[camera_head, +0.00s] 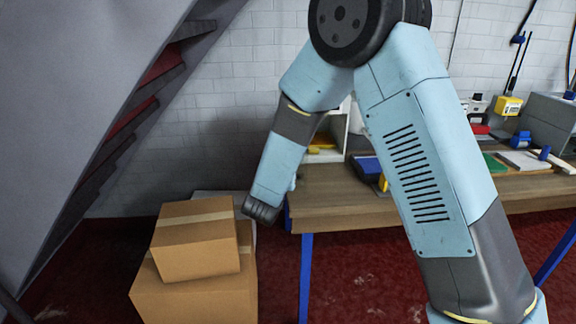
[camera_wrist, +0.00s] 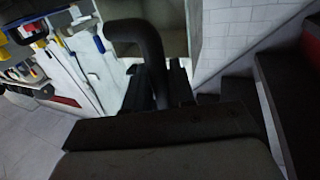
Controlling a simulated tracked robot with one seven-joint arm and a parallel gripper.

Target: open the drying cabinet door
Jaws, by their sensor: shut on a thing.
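In the wrist view a thick dark curved bar (camera_wrist: 148,38), which looks like the door handle, bends down between the dark fingers of my gripper (camera_wrist: 160,92). My gripper is shut on it. A grey-green panel (camera_wrist: 176,40) shows behind the bar; I cannot tell whether it is the cabinet door or how far any door stands open.
Two cardboard boxes (camera_head: 195,248) are stacked left of the wooden workbench (camera_head: 340,200). A staircase (camera_head: 130,120) slopes at the left. The bench bears tools and small items at the right. Red floor (camera_head: 365,285) shows clear under the bench.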

